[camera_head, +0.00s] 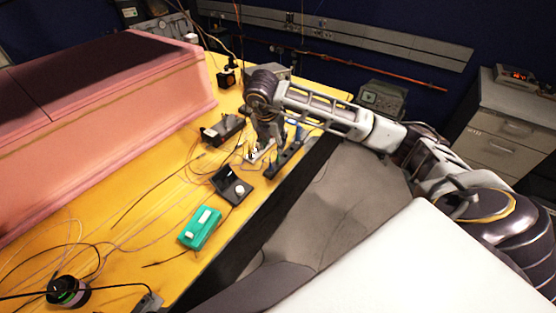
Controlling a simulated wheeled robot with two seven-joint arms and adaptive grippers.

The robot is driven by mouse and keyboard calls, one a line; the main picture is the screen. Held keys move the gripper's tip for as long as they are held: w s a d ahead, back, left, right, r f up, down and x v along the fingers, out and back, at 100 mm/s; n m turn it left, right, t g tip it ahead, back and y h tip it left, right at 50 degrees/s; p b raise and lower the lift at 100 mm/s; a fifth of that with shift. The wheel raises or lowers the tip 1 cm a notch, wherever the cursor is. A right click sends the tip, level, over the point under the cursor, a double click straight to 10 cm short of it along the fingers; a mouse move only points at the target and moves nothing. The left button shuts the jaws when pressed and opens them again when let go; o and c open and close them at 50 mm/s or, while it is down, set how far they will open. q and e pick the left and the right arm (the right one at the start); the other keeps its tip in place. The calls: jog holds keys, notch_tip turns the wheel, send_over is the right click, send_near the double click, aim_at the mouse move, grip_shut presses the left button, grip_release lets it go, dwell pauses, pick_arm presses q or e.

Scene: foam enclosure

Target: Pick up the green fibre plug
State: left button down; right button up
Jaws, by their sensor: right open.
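I cannot clearly make out a green fibre plug; it may be too small to tell or hidden by my right gripper. My right gripper (264,162) points down over the right edge area of the yellow table (150,215), among small dark devices. Its jaws are open, and I cannot tell whether anything lies between them. My left gripper is not in view.
A teal box (200,228) with white parts and a black box with a white knob (239,189) lie nearer. A pink foam block (110,125) fills the left. Thin loose cables (150,195) cross the table. A round black device (68,291) stands bottom left.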

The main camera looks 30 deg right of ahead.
send_over(278, 157)
jog(key=a, duration=0.1)
jog(key=shift+s+a+f, duration=0.1)
jog(key=shift+f, duration=1)
jog(key=shift+s+a+f, duration=0.1)
jog(key=shift+f, duration=0.95)
jog(key=shift+p, duration=0.3)
jog(key=shift+p+x, duration=0.6)
jog(key=shift+x, duration=2)
jog(key=shift+s+d, duration=0.1)
grip_shut()
